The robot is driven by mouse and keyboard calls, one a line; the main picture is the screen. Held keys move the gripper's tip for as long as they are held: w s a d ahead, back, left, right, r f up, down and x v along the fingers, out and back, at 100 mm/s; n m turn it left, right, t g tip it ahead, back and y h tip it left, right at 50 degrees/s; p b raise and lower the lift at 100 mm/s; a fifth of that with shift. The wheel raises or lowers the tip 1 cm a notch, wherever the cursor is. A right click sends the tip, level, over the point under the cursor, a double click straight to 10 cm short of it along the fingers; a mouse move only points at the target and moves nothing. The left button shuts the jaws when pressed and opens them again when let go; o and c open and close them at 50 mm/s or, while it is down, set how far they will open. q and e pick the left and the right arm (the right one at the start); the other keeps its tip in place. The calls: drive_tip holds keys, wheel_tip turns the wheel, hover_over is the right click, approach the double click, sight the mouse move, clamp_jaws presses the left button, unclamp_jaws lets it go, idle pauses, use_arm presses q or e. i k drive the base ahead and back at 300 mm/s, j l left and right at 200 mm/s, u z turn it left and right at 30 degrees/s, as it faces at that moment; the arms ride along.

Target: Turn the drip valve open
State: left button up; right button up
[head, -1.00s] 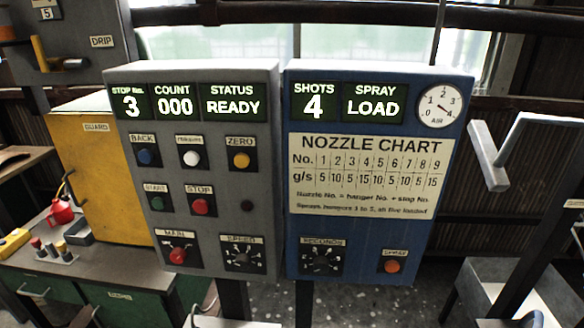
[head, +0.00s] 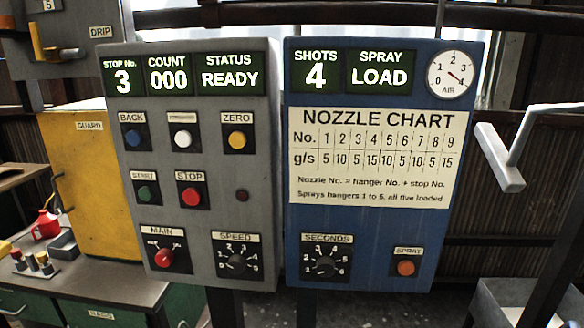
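The DRIP label (head: 101,32) is on a dark grey panel (head: 85,12) at the upper left of the head view. Left of and below the label is a yellow lever (head: 38,44), standing nearly upright, with a short metal stub (head: 67,54) beside it. This looks like the drip valve, but it is small and near the picture's edge, and I cannot tell its open or shut setting. Neither of my grippers shows in the view.
A grey control box (head: 213,215) and a blue spray box (head: 380,225) fill the middle. A yellow guard cabinet (head: 90,190) and a bench (head: 90,283) with a red oil can (head: 45,225) stand at left. A grey bent bar (head: 500,160) is at right.

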sight(41, 56)
drive_tip(key=u, duration=1.4)
